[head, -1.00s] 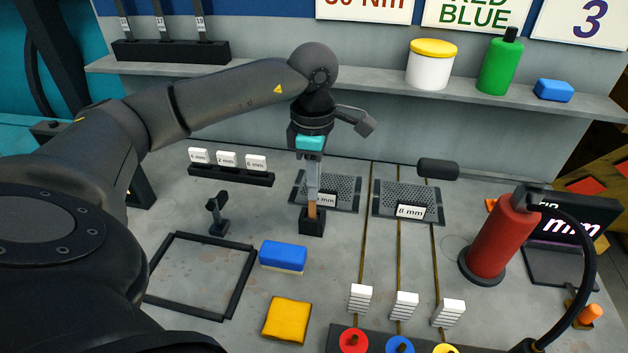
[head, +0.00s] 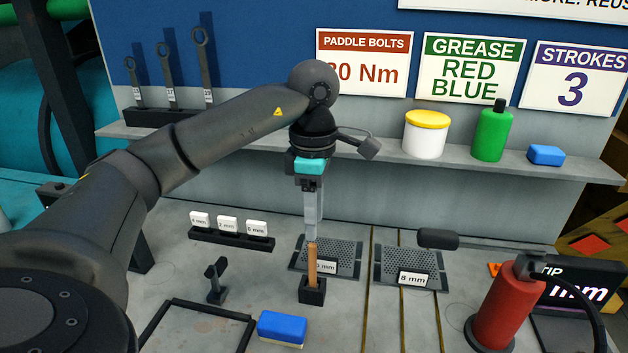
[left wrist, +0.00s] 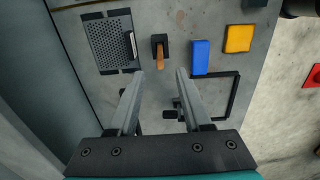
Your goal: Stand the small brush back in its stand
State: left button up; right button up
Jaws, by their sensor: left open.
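The small brush (head: 313,262) stands upright in its small black stand (head: 312,293), with its wooden handle pointing up. The part inside the stand is hidden. My left gripper (head: 312,238) is just above the top of the handle, fingers pointing down. In the left wrist view the brush handle (left wrist: 159,60) and stand (left wrist: 158,41) lie just beyond the gap between the open, empty fingers (left wrist: 160,75). My right gripper is not in view.
A blue sponge (head: 282,326), a black frame (head: 212,310) and a small black holder (head: 216,282) are nearby. A red bottle (head: 504,307) stands at the right. A shelf (head: 375,158) runs behind.

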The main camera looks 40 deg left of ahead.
pick_arm(q)
notch_tip(320, 180, up, 7)
jog(key=p, duration=0.2)
jog(key=shift+r, duration=0.15)
dwell(0.5)
